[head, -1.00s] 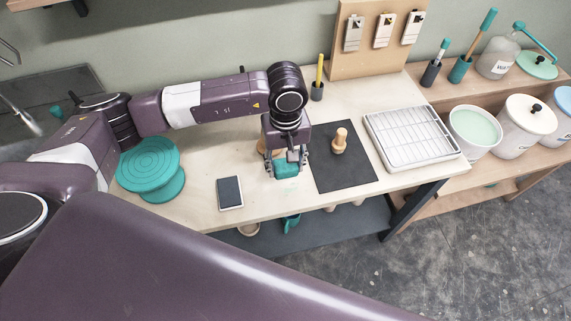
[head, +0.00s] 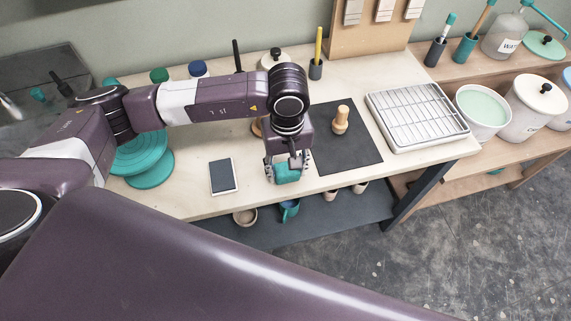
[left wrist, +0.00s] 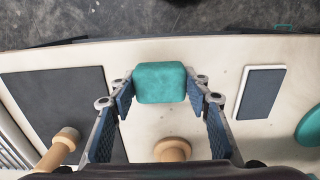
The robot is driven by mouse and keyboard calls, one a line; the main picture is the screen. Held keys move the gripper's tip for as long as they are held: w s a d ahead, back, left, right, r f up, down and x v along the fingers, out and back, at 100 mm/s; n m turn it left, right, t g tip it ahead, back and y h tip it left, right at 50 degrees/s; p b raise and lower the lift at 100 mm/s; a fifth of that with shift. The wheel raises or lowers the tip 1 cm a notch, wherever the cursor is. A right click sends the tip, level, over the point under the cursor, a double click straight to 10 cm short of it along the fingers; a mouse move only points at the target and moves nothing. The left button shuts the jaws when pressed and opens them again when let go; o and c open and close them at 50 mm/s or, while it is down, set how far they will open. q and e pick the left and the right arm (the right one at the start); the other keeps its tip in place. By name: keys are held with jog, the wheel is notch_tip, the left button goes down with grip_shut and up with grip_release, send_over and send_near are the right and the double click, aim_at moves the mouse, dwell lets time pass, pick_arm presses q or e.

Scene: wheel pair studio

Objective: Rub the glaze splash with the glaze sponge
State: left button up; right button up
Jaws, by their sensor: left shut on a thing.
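The glaze sponge (head: 288,174) is a teal block near the front edge of the worktable, left of the dark mat. My left gripper (head: 287,167) points down and is shut on it. In the left wrist view the sponge (left wrist: 160,83) sits between the two fingertips, with pale tabletop around it. I cannot tell whether its underside touches the table. I cannot make out the glaze splash now; the sponge and gripper may cover it. My right gripper is not in view.
A phone-like tablet (head: 223,176) lies left of the sponge. A dark mat (head: 352,158) with a wooden-handled tool (head: 341,120) lies to the right, beside a white rack tray (head: 417,116). A teal turntable (head: 143,157) stands at the left. Bare tabletop lies between tablet and sponge.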

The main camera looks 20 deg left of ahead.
pick_arm(q)
jog(key=shift+w, duration=0.1)
dwell(0.3)
jog(key=shift+w+a+f+b, duration=0.15)
jog(key=shift+w+a+b, duration=0.15)
jog(key=shift+w+b, duration=0.2)
jog(key=shift+w+a, duration=0.1)
jog(key=shift+a, duration=0.05)
jog(key=shift+f+b, duration=0.1)
jog(key=shift+b, duration=0.3)
jog(key=shift+f+b, duration=0.25)
jog(key=shift+b, duration=0.05)
jog(key=shift+f, duration=0.1)
